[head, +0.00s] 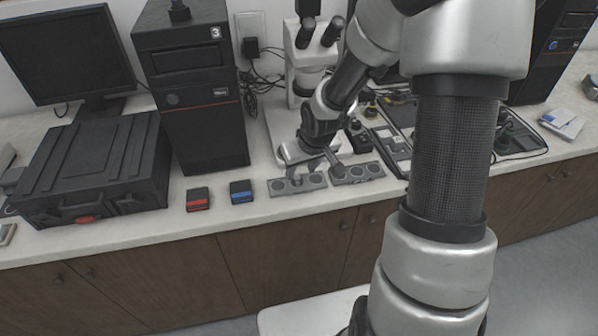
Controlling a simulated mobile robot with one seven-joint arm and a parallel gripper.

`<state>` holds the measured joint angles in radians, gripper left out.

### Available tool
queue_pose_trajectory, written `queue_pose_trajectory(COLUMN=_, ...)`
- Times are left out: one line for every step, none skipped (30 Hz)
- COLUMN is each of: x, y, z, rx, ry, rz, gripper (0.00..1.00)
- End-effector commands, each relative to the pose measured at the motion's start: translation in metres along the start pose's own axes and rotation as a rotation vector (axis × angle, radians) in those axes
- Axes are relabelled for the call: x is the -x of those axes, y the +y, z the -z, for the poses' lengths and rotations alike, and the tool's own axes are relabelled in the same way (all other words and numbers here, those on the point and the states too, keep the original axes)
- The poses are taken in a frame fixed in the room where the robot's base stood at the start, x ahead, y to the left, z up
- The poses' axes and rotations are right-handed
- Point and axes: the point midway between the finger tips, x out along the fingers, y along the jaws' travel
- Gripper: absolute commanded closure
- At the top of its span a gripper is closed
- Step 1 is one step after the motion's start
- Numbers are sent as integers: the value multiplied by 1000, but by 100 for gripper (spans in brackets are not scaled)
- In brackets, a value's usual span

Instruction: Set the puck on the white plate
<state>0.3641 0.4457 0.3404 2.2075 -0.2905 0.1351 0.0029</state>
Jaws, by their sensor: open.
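Two grey trays hold round dark pucks in a row near the counter's front edge: a left tray (272,188) and a right tray (380,171). One puck (314,179) shows in the left tray and another (372,168) in the right tray. My gripper (317,172) points down over the inner ends of the two trays, its fingers apart. Whether a puck lies between the fingers is too small to tell. A flat white base (277,124) lies under the microscope, partly hidden by my arm; I cannot tell whether this is the white plate.
A white microscope (303,68) stands behind my gripper. A red-and-black block (197,199) and a blue-and-black block (241,192) lie left of the trays. A black computer tower (195,95), black case (95,170) and monitor (65,50) fill the left. My arm hides much of the right.

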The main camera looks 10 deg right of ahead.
Motion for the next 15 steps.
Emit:
queue_pose_trajectory(x=16, y=2, z=2, rx=-2, ry=3, rz=-3, gripper=59)
queue_pose_trajectory(x=23, y=1, z=2, rx=-1, ry=3, rz=-2, gripper=59)
queue_pose_trajectory(x=32, y=2, z=2, rx=-3, ry=2, rz=-3, gripper=59)
queue_pose_trajectory(x=38, y=1, z=2, rx=-1, ry=2, rz=-3, gripper=59)
queue_pose_trajectory(x=44, y=2, z=2, rx=-2, ry=2, rz=-3, gripper=59)
queue_pose_trajectory(x=50, y=1, z=2, rx=-2, ry=2, rz=-2, gripper=59)
queue_pose_trajectory(x=55, y=1, z=1, rx=-2, ry=1, rz=-2, gripper=59)
queue_pose_trajectory(x=59, y=1, z=1, rx=0, ry=0, rz=-2, gripper=59)
queue_pose_trajectory(x=64, y=1, z=1, rx=-2, ry=1, rz=-2, gripper=59)
queue_pose_trajectory(x=67, y=1, z=1, rx=-2, ry=1, rz=-2, gripper=59)
queue_pose_trajectory(x=69, y=1, z=1, rx=-1, ry=1, rz=-1, gripper=59)
queue_pose_trajectory(x=72, y=0, z=0, rx=0, ry=0, rz=-1, gripper=59)
queue_pose_trajectory(x=73, y=0, z=0, rx=1, ry=0, rz=-1, gripper=59)
queue_pose_trajectory(x=74, y=0, z=0, rx=1, ry=-1, rz=-1, gripper=59)
queue_pose_trajectory(x=75, y=0, z=0, rx=1, ry=-1, rz=0, gripper=59)
